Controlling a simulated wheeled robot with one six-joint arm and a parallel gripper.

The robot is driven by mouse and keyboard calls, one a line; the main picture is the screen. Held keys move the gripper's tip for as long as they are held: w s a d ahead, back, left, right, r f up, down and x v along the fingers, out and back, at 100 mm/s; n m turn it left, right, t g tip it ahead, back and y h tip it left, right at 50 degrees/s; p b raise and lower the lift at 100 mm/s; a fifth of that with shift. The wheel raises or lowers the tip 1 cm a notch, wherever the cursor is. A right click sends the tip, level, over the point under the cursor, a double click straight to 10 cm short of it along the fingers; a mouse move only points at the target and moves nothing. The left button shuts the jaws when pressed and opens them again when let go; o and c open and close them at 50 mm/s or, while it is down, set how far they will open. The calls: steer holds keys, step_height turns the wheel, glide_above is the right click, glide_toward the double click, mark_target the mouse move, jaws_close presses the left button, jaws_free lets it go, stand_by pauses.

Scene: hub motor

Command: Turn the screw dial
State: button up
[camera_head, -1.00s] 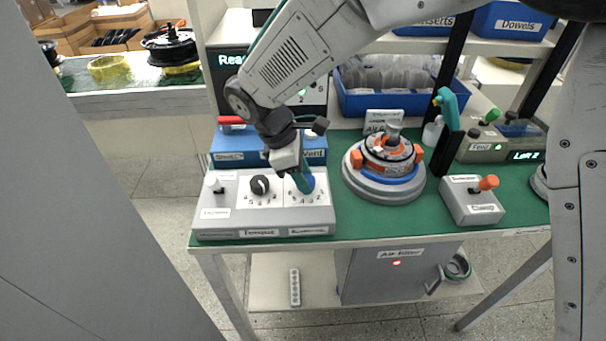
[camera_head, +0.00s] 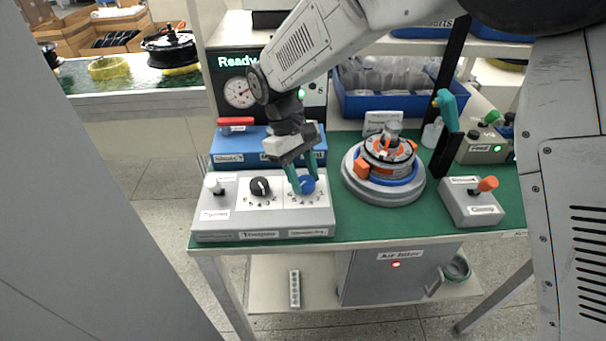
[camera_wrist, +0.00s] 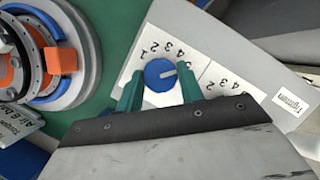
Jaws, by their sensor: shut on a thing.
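A grey control box (camera_head: 213,226) stands at the front left of the green table. It carries a blue dial (camera_head: 307,184) on the right and a black dial (camera_head: 260,186) to its left, each on a white numbered plate. My gripper (camera_head: 304,182) reaches down from above, its teal fingers on either side of the blue dial and shut on it. In the wrist view the blue dial (camera_wrist: 158,76) sits between the fingertips, and its white pointer mark aims right and slightly up. The small label below this dial is hard to read.
A white-knobbed toggle (camera_head: 212,185) is at the box's left. A blue box with a red handle (camera_head: 236,121) stands behind. A round grey fixture (camera_head: 383,190) holding an orange and blue motor is close on the right. A grey box with an orange lever (camera_head: 487,184) stands further right.

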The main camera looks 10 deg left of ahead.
steer(key=shift+m, duration=0.3)
stand_by(0.4)
steer(key=o, duration=1)
steer(key=shift+v, duration=3.9)
